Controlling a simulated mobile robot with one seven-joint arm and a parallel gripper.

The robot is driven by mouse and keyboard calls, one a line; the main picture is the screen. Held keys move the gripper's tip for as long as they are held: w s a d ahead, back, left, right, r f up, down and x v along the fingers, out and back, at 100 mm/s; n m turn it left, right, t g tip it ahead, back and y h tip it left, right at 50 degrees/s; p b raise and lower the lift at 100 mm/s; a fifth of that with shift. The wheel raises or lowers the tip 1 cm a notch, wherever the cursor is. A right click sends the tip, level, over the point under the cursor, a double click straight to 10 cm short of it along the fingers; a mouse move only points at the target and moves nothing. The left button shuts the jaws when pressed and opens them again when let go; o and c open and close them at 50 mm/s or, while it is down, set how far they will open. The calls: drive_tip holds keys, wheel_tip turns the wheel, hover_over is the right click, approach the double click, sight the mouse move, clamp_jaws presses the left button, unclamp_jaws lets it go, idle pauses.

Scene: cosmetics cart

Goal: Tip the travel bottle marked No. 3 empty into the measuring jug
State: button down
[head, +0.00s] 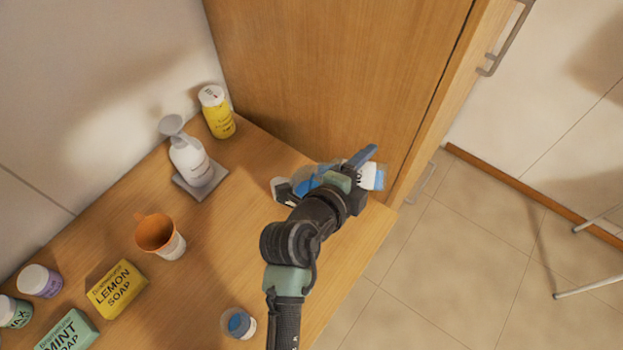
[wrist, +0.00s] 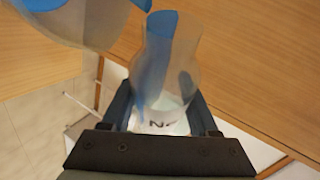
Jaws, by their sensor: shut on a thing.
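My gripper (head: 358,168) is shut on a clear travel bottle with a white label (head: 370,178), near the counter's right end. In the wrist view, the bottle (wrist: 165,75) sits between both fingers of my gripper (wrist: 160,103). Its label shows an "N"; the rest is hidden. The bottle is tilted, with blue liquid lying toward its mouth. A clear vessel with blue in it, apparently the measuring jug (wrist: 75,22), is close beside the mouth at upper left. In the head view the jug (head: 305,181) is partly hidden by my arm. I cannot tell whether liquid is flowing.
A small clear container with blue contents (head: 238,323) stands at the front edge. A wooden cabinet (head: 335,80) rises behind.

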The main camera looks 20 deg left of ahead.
drive_tip(key=shift+a+r+n+t+h+b, duration=0.25)
drive_tip(key=shift+r+n+h+b, duration=0.35)
drive_tip(key=shift+b, duration=0.6)
drive_tip(key=shift+a+r+n+t+h+b, duration=0.1)
drive_tip(key=shift+r+n+t+h+b, duration=0.15)
drive_tip(key=shift+r+n+h+b, duration=0.65)
idle(0.6)
drive_tip(key=shift+a+f+y+b, duration=0.15)
drive_tip(key=shift+y+b, duration=0.15)
drive_tip(key=shift+b, duration=0.55)
